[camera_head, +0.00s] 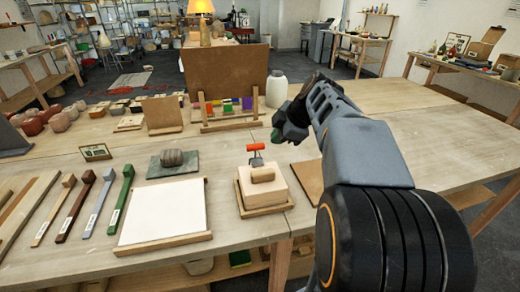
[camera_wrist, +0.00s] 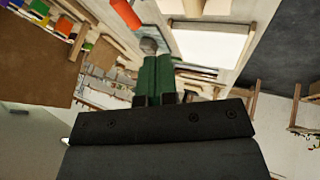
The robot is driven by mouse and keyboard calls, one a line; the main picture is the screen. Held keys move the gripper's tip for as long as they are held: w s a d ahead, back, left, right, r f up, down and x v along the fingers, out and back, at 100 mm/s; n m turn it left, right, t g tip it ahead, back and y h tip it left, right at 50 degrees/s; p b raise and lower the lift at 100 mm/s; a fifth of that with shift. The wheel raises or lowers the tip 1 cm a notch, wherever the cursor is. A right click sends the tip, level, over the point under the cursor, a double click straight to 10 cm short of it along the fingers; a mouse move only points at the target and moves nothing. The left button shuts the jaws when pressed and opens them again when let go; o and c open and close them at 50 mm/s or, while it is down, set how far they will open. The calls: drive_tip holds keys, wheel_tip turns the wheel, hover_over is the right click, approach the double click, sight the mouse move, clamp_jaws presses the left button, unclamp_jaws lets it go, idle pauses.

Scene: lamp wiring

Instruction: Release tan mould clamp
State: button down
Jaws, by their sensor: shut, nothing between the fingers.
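The tan mould (camera_head: 264,190) is a pale block on a wooden tray near the front edge of the table. A clamp with a red-orange handle (camera_head: 256,147) stands on top of it. My gripper (camera_head: 277,135) is shut and empty. In the head view it appears above and right of the handle, apart from it. Its green fingers lie side by side in the wrist view (camera_wrist: 155,72). An orange bar (camera_wrist: 125,13) at the top of the wrist view looks like the clamp handle. Whether the clamp is tight cannot be told.
A white board (camera_head: 163,210) lies left of the mould. A grey-brown lump (camera_head: 172,157) sits on a slate behind it. Several long-handled tools (camera_head: 75,208) lie at left. A rack with coloured blocks (camera_head: 229,112) and a white jar (camera_head: 277,88) stand behind. The table's right side is mostly clear.

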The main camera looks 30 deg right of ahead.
drive_tip(key=shift+d+r, duration=0.1)
drive_tip(key=shift+d, duration=0.05)
drive_tip(key=p, duration=0.1)
hover_over(260, 164)
drive_tip(key=s+a, duration=0.1)
drive_tip(key=s, duration=0.2)
drive_tip(key=f, duration=0.8)
drive_tip(key=shift+s+f, duration=0.2)
drive_tip(key=shift+f, duration=0.1)
drive_tip(key=shift+w+d+f+p, duration=0.1)
drive_tip(key=shift+w+d+p, duration=0.1)
drive_tip(key=shift+w, duration=0.35)
drive_tip(key=shift+w+d+p, duration=0.1)
drive_tip(key=shift+w+p, duration=0.1)
drive_tip(key=shift+w, duration=0.3)
drive_tip(key=shift+w+d+f, duration=0.1)
drive_tip(key=shift+w+f, duration=0.1)
drive_tip(key=shift+w, duration=0.55)
drive_tip(key=shift+d, duration=0.1)
